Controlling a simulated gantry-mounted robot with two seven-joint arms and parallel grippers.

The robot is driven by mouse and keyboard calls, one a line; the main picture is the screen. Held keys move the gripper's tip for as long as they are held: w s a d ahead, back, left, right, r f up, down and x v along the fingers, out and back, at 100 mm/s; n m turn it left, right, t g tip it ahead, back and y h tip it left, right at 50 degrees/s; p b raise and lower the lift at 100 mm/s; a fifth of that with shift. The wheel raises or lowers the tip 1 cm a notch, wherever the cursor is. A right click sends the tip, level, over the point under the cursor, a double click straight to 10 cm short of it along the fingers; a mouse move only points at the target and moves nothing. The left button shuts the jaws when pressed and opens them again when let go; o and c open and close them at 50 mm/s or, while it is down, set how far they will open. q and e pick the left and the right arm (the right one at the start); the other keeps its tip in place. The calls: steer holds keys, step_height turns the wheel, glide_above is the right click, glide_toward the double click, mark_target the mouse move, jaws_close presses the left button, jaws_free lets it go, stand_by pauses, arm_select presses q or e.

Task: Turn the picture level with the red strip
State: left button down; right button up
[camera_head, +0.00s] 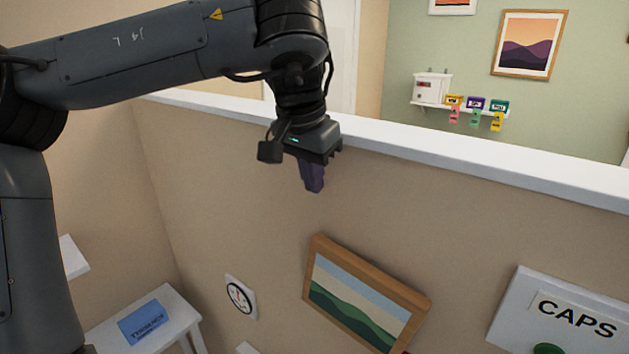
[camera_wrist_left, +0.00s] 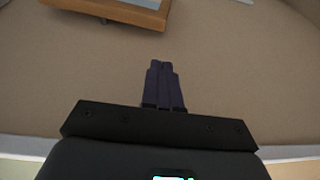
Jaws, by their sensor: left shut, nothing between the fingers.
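The picture (camera_head: 366,296), a green and blue landscape in a wooden frame, hangs on the beige wall at the bottom middle of the head view. Its top edge slopes down to the right more steeply than the wall's top ledge. Its frame also shows at the top left of the left wrist view (camera_wrist_left: 122,12). A small bit of red (camera_head: 405,352) shows under the picture at the image edge; the rest of the strip is hidden. My left gripper (camera_head: 313,188) is shut and empty above the picture's upper left corner, apart from it. My right gripper is out of view.
The white ledge (camera_head: 430,148) runs behind my left gripper. A white table (camera_head: 180,312) with a blue item stands at lower left.

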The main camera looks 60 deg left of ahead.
arm_select(q)
glide_above(318, 232)
steer(key=f, duration=0.5)
steer(key=d+f, duration=0.1)
steer(key=f, duration=0.2)
steer(key=shift+s+f, duration=0.3)
steer(key=shift+s, duration=0.1)
steer(key=shift+a+f, duration=0.2)
steer(key=shift+f, duration=0.7)
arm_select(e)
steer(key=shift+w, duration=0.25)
